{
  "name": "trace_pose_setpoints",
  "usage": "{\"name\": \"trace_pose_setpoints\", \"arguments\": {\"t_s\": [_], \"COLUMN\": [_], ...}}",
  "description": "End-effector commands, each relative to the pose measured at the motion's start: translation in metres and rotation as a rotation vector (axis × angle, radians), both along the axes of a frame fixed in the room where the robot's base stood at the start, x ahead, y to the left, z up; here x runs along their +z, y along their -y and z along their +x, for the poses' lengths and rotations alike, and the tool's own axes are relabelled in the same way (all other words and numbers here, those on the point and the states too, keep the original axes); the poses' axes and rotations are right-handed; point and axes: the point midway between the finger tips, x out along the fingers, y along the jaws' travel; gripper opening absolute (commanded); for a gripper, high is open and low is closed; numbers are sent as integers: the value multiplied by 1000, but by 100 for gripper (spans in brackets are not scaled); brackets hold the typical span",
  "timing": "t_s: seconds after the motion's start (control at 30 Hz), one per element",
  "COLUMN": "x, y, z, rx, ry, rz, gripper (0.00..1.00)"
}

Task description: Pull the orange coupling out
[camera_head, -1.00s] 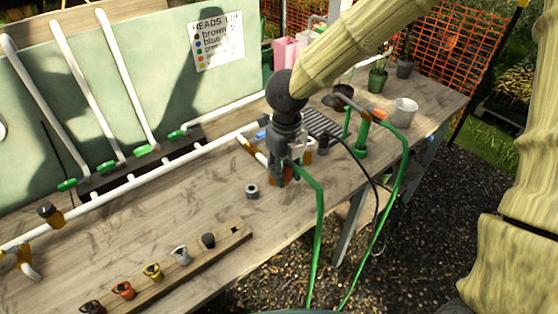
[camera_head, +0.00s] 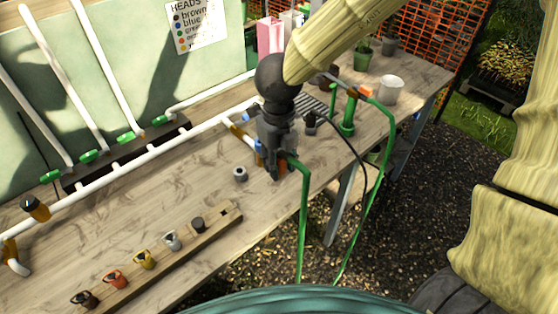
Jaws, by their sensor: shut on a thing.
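My gripper (camera_head: 277,172) points down over the workbench near its front edge. It is shut on the orange coupling (camera_head: 283,168), of which only a small orange patch shows beside the dark fingers. A green hose (camera_head: 304,215) runs from that spot over the bench edge and down. A white pipe end with a brown-orange fitting (camera_head: 237,130) and a blue piece (camera_head: 259,146) lie just left of the gripper. The fingers hide most of the coupling, so I cannot tell whether it still sits in a pipe.
A grey ring (camera_head: 240,174) lies left of the gripper. A wooden rack (camera_head: 190,240) holds several coloured heads at the front left. Behind the gripper stand a green post (camera_head: 347,117) with another hose and a white cup (camera_head: 390,90). Bare bench (camera_head: 110,215) lies left.

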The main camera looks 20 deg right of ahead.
Motion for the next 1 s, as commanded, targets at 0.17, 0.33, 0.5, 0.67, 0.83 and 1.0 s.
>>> {"name": "trace_pose_setpoints", "arguments": {"t_s": [0.17,0.33,0.5,0.67,0.83,1.0], "x": [8,14,20,25,31,36], "y": [0,0,0,0,0,0], "z": [0,0,0,0,0,0], "rx": [0,0,0,0,0,0], "ry": [0,0,0,0,0,0], "rz": [0,0,0,0,0,0], "gripper": [6,6,6,6,6,6]}}
